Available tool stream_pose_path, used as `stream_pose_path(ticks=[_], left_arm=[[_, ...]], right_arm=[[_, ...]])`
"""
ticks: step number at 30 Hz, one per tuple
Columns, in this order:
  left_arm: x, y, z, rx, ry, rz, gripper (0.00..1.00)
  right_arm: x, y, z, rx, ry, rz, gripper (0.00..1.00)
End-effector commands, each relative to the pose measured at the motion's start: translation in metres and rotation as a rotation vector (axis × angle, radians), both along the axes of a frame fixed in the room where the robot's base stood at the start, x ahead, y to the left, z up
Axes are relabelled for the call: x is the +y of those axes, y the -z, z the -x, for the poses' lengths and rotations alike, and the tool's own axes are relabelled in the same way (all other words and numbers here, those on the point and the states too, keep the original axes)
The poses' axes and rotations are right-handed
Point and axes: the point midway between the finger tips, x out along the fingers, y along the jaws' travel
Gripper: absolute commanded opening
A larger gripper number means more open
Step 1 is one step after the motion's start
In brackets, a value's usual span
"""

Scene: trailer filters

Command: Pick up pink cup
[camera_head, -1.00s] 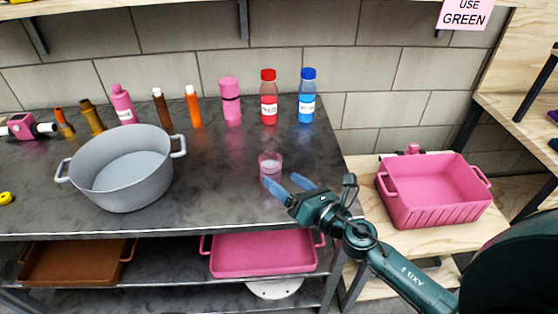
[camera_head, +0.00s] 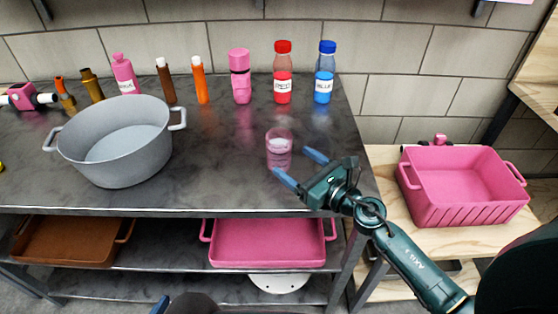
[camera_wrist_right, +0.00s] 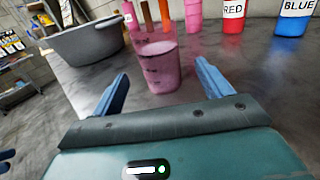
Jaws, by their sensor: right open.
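The pink cup (camera_head: 279,148), a small see-through beaker, stands upright on the dark metal table (camera_head: 225,185), right of the grey pot. It also shows in the right wrist view (camera_wrist_right: 158,68), just beyond the fingertips and between their lines. My right gripper (camera_head: 296,164) is open and empty, with its blue fingers pointing at the cup from the front right. In the right wrist view the fingers (camera_wrist_right: 161,80) are spread wider than the cup. Only a small blue tip that may be my left gripper (camera_head: 160,305) shows at the bottom edge.
A grey two-handled pot (camera_head: 118,140) stands left of the cup. Behind are a pink bottle (camera_head: 240,78), a red-capped bottle (camera_head: 283,75), a blue-capped bottle (camera_head: 325,75) and several tubes. A pink crate (camera_head: 465,190) sits on the wooden bench at right. Table around the cup is clear.

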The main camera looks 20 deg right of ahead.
Motion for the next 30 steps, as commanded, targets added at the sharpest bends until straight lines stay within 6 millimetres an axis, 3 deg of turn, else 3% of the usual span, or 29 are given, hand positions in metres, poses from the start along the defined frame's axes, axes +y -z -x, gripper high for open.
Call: stream_pose_path(ticks=[5, 15, 24, 30], left_arm=[[0.001, -0.006, 0.0, -0.003, -0.004, -0.004, 0.34], [0.001, -0.005, 0.001, 0.004, -0.001, -0.013, 0.34], [-0.001, -0.005, 0.002, 0.005, 0.001, -0.012, 0.34], [-0.001, -0.004, 0.002, 0.005, 0.002, -0.013, 0.34]], right_arm=[[0.006, -0.003, -0.01, 0.0, -0.001, 0.0, 0.78], [0.028, -0.003, -0.054, 0.0, -0.001, -0.001, 0.78], [0.03, -0.003, -0.059, 0.001, -0.002, 0.0, 0.78], [0.03, -0.003, -0.058, 0.001, -0.001, 0.0, 0.62]])
